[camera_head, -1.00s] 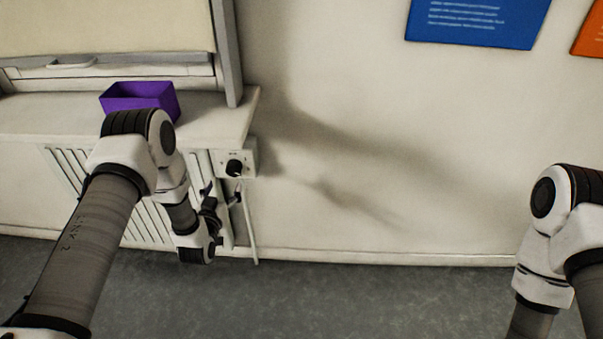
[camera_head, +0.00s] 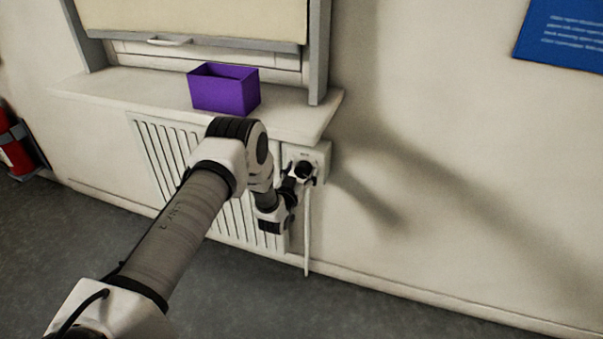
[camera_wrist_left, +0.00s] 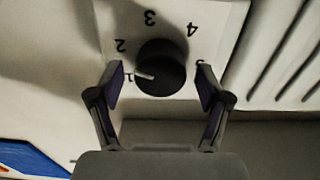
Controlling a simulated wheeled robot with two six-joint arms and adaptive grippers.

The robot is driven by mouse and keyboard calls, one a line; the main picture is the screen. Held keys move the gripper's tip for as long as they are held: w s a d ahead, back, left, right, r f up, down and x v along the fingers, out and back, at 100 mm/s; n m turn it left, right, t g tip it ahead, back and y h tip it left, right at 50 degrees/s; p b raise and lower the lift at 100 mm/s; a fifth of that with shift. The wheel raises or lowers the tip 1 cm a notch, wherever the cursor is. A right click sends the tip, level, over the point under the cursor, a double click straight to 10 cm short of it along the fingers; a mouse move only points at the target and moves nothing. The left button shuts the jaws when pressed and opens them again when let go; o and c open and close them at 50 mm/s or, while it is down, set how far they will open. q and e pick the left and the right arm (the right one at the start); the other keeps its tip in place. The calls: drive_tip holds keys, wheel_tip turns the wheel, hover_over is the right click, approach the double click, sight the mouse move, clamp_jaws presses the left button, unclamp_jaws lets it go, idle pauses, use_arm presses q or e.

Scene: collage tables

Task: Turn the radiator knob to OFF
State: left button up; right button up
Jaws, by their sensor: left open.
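The black round radiator knob (camera_head: 304,168) sits on a pale plate (camera_head: 321,153) at the right end of the radiator, below the sill. In the left wrist view the knob (camera_wrist_left: 163,66) has a white pointer mark directed at the 1. The plate (camera_wrist_left: 200,12) shows 2, 3 and 4 upside down; the figure at the right is partly covered by a finger. My left gripper (camera_head: 301,179) is open at the knob. Its fingers (camera_wrist_left: 160,80) stand on either side of the knob with visible gaps. My right gripper is out of view.
The slatted radiator (camera_head: 160,150) is left of the plate, with a thin pipe (camera_head: 307,240) below it. A purple box (camera_head: 224,93) stands on the sill (camera_head: 290,112) above. A fire extinguisher (camera_head: 14,150) is at the far left.

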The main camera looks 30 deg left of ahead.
use_arm(q)
drive_tip(key=shift+c, duration=0.3)
drive_tip(key=c, duration=1.1)
drive_tip(key=shift+o, duration=0.2)
